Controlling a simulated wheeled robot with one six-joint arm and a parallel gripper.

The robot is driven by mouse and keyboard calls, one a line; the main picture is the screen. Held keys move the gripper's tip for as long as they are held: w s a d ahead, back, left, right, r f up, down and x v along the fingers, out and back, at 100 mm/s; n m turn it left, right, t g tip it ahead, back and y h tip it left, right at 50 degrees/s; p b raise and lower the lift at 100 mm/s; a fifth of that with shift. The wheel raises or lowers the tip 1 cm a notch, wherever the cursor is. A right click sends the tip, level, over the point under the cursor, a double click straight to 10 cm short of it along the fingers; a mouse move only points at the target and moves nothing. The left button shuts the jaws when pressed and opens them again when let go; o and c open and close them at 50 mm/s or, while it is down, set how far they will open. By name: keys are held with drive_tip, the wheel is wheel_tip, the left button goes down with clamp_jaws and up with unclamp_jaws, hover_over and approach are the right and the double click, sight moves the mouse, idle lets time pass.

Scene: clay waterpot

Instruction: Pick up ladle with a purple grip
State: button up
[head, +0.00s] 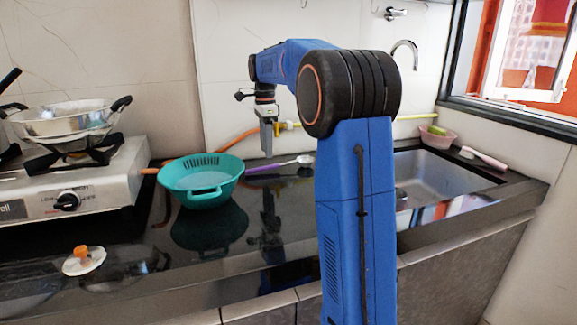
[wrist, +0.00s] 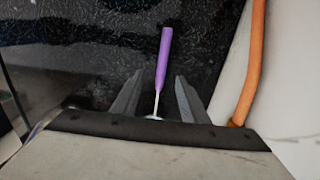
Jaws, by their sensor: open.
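The ladle with a purple grip (head: 262,168) lies on the black counter near the back wall, its pale head (head: 304,159) pointing right. My gripper (head: 268,150) is above the counter over the ladle, fingers pointing down. In the wrist view, the purple grip (wrist: 165,58) extends away ahead of the fingers. The ladle's thin metal stem lies between the two open fingers of my gripper (wrist: 157,92) in that view. The ladle's head is hidden behind my gripper body there. The fingers hold nothing.
A teal colander (head: 203,196) stands left of the ladle. An orange hose (wrist: 252,65) runs along the wall behind. A gas stove (head: 80,185) with a pan is at left, a sink (head: 440,178) at right. The counter front is largely clear.

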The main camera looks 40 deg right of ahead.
drive_tip(key=shift+d+f, duration=0.25)
drive_tip(key=shift+f, duration=0.65)
drive_tip(key=f, duration=0.4)
drive_tip(key=shift+w+a, duration=0.2)
drive_tip(key=shift+w+a+f, duration=0.1)
drive_tip(key=shift+a+f, duration=0.1)
drive_tip(key=shift+f, duration=0.25)
drive_tip(key=shift+d+r, duration=0.1)
drive_tip(key=shift+d, duration=0.05)
clamp_jaws()
